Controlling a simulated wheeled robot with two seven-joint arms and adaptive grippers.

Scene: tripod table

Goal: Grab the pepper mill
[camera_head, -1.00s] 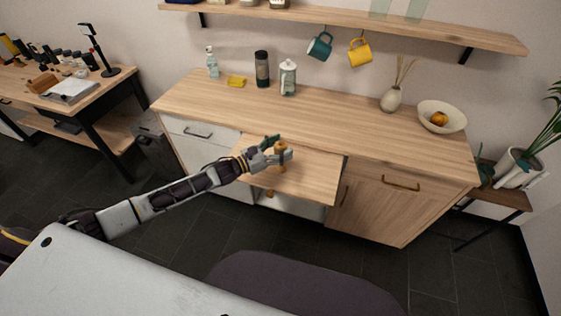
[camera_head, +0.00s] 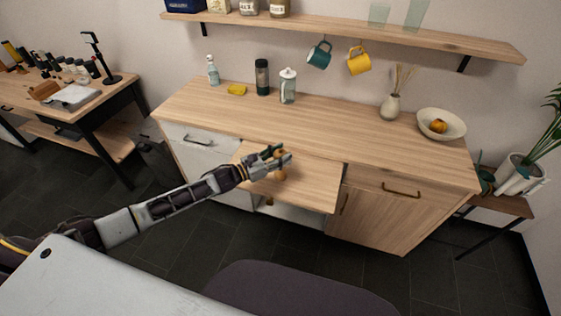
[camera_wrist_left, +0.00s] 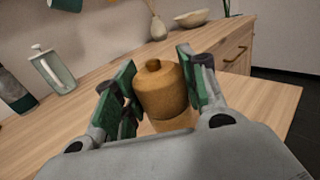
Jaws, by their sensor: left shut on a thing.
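The pepper mill is a light-brown wooden body with a small knob on top. It shows upright between the fingers in the left wrist view (camera_wrist_left: 162,92), and its lower part shows just below the fingers in the head view (camera_head: 281,175). My left gripper (camera_head: 279,159) is shut on it, with green-padded fingers on both sides, as the left wrist view also shows (camera_wrist_left: 158,88). The mill is over the wooden pull-out board (camera_head: 315,182). I cannot tell whether its base touches the board. My right gripper is not in view.
The wooden counter (camera_head: 330,135) is behind the board. On it stand a dark bottle (camera_head: 262,78), a white-lidded jar (camera_head: 288,86), a yellow sponge (camera_head: 237,90), a vase (camera_head: 390,106) and a bowl (camera_head: 441,124). Mugs hang under the shelf (camera_head: 340,28). Much of the counter's middle is clear.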

